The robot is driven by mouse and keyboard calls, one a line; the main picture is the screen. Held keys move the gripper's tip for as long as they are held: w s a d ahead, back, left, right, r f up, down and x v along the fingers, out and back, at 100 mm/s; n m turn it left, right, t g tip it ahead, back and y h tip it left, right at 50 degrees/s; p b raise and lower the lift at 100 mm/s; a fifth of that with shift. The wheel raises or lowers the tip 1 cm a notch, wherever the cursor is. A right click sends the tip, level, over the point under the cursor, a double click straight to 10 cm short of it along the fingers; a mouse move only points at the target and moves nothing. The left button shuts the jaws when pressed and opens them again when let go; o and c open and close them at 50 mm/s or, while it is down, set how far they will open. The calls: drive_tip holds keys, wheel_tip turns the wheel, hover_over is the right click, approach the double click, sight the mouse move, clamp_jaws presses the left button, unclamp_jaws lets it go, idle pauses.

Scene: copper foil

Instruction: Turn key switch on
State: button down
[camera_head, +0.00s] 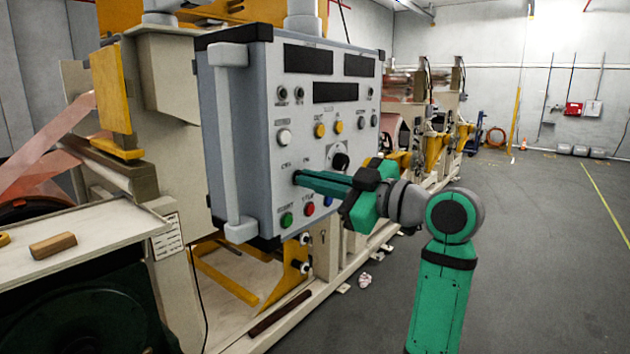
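A grey control panel box (262,120) hangs in the middle of the view, with several buttons, knobs and dark displays. My green gripper (299,177) reaches in from the right, its fingertips at the lower left part of the panel face, just above the green button (286,219) and red button (309,208). The fingers overlap in this view, so I cannot tell whether they are open or shut or what is between them. The key switch is not clearly visible; the fingertips may cover it. A large black knob (340,161) is above my gripper.
A vertical grey handle (231,140) stands on the panel's left side. A white table (80,245) with a wooden block (53,245) is at the left. Cream machinery with yellow parts (240,290) lies below and behind. The grey floor (530,260) at the right is open.

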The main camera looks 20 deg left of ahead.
drive_tip(key=shift+m, duration=0.4)
drive_tip(key=m, duration=1.1)
drive_tip(key=shift+w+r, duration=0.1)
drive_tip(key=shift+w, duration=0.05)
idle(0.4)
drive_tip(key=c, duration=2)
unclamp_jaws()
drive_tip(key=shift+d, duration=0.15)
